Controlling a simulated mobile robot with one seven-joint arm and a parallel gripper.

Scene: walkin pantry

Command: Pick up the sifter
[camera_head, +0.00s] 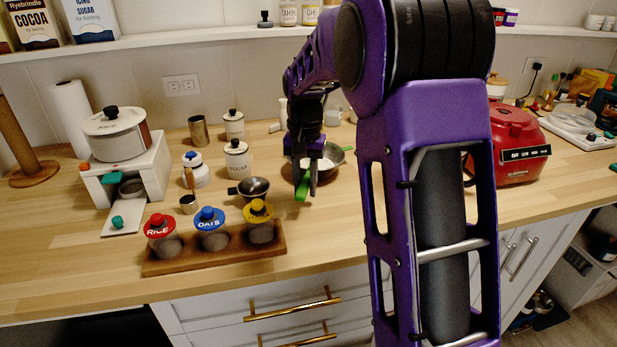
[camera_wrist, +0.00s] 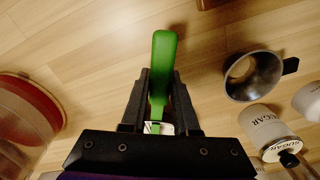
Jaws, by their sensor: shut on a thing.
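My gripper (camera_head: 305,183) is low over the counter, its fingers pointing down. It is shut on a flat green handle (camera_head: 301,192), which sticks out from between the fingers toward the front of the counter. In the wrist view the handle (camera_wrist: 164,55) runs up from the fingers (camera_wrist: 160,92), with a small whitish part at its base. A shallow round pan-like body (camera_head: 333,172) shows just behind the fingers, partly hidden by them. It appears to be the sifter's bowl, but the join with the handle is hidden.
A wooden rack (camera_head: 215,252) with red, blue and yellow lidded jars is at the front left. A red cooker (camera_head: 508,145) stands right.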

